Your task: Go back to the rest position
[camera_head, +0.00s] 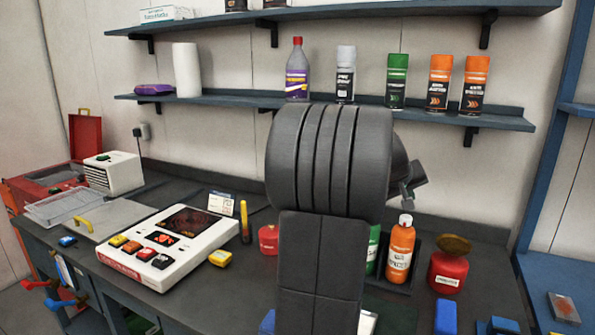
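My own dark grey arm stands upright in the middle of the head camera view, in front of the workbench (190,188). A small grey part at the end of my arm, which looks like my gripper (408,184), sticks out to the right from behind the thick upper link. Its fingers are mostly hidden, so I cannot see whether it is open or shut. I see nothing clearly held in it.
A white panel device (130,258) with coloured buttons sits left on the bench. An orange bottle (400,252) and a red container (448,272) stand right of my arm. Spray cans, including a green one (396,82), stand on the lower wall shelf (230,100).

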